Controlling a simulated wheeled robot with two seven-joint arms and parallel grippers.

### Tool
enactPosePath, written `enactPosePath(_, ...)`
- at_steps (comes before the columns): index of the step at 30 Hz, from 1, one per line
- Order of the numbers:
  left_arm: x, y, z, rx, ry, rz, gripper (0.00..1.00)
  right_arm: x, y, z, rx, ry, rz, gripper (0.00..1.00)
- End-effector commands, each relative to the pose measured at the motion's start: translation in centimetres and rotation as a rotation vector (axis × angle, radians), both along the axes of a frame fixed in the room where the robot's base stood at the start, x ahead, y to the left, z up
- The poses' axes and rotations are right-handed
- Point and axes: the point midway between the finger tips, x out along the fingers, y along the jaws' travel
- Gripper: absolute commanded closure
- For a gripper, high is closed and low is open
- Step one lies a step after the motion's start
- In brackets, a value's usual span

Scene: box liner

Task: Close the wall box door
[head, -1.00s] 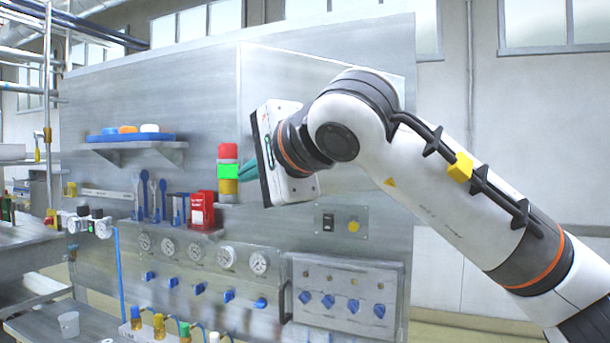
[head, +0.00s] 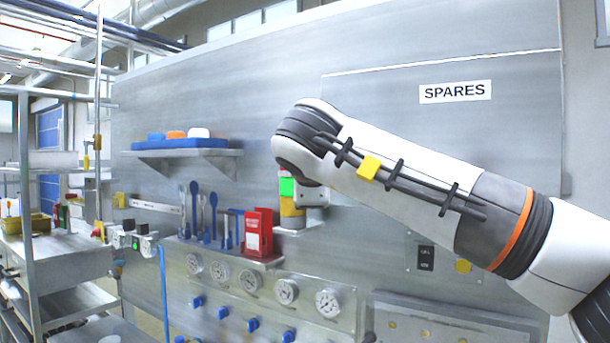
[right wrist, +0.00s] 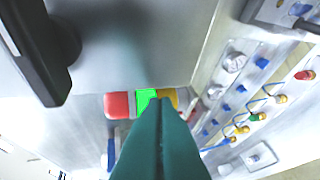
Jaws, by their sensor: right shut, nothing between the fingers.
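The wall box door appears to be the large grey panel (head: 375,105) with the white SPARES label in the head view. It looks nearly in line with the wall; I cannot tell whether a gap remains, and my right arm hides its lower part. A broad grey panel (right wrist: 145,45), probably the same door, fills the upper middle of the right wrist view, with a black bar-like part (right wrist: 38,50) at its left. My right gripper (right wrist: 158,103) is shut and empty, its teal fingers pointing towards the signal light. In the head view its fingers are hidden behind my arm. My left gripper is not in view.
A red, green and yellow signal light (head: 288,187) stands beside my right wrist. A shelf (head: 190,153) holds a blue tray. A metal rack (head: 60,260) stands left.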

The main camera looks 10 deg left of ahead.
Motion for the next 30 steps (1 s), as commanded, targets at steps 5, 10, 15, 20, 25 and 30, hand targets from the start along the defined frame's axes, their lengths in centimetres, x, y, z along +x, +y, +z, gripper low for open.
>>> enactPosePath(5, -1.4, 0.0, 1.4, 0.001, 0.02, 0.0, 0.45, 2.3, -0.6, 0.2, 0.0, 0.002, -0.001, 1.0)
enactPosePath(10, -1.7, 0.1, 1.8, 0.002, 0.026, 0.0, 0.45, 3.5, -1.0, 0.1, 0.0, 0.0, 0.0, 1.0)
enactPosePath(15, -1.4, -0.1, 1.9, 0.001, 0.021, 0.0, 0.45, 4.0, -1.2, 0.0, -0.001, 0.0, -0.001, 1.0)
enactPosePath(20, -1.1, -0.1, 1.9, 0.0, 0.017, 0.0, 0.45, 4.0, -1.2, -0.1, -0.001, 0.001, -0.002, 1.0)
enactPosePath(25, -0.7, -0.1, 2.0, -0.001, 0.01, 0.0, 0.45, 4.0, -1.3, -0.1, -0.001, 0.001, -0.003, 1.0)
enactPosePath(30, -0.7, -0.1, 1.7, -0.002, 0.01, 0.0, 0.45, 3.9, -1.3, -0.1, -0.001, 0.001, -0.003, 1.0)
